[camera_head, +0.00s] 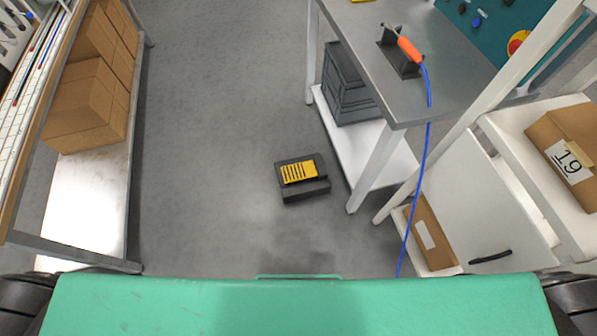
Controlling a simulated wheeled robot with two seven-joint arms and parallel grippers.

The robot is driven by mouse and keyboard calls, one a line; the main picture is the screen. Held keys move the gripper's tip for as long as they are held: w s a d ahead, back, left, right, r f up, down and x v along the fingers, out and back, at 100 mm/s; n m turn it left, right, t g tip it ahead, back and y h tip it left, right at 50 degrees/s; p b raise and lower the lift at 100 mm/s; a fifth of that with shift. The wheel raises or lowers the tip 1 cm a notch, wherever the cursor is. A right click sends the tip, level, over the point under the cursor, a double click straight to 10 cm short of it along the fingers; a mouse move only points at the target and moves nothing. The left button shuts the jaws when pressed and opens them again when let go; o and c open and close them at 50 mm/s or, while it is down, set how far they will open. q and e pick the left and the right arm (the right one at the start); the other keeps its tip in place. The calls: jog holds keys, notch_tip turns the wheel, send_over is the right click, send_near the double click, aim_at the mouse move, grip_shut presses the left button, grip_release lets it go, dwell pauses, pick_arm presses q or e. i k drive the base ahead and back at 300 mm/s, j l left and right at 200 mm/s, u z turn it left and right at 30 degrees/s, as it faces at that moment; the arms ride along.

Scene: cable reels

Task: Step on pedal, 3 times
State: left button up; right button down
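The pedal (298,171) is a black foot pedal with a yellow ribbed top. It sits on the grey floor in the middle of the view, ahead of my green base and left of the metal workbench's near leg. Nothing rests on it. Dark parts of my arms show at the lower left and lower right edges. Neither gripper shows in this view.
A metal workbench (462,62) with a grey crate (345,88) on its lower shelf stands right of the pedal. A blue cable (425,150) hangs from an orange-handled tool. A shelf with cardboard boxes (88,105) stands left. The floor between is clear.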

aim_at(292, 173)
jog(key=i+j+z, duration=0.25)
jog(key=i+j, duration=0.2)
jog(key=j, duration=0.15)
jog(key=i+j+z, duration=0.25)
jog(key=i+j, duration=0.15)
jog(key=j, duration=0.25)
jog(key=i+j+z, duration=0.15)
jog(key=j, duration=0.2)
jog(key=i+j+z, duration=0.1)
jog(key=j, duration=0.3)
jog(key=i+j+z, duration=0.15)
jog(key=j, duration=0.25)
jog(key=i, duration=0.1)
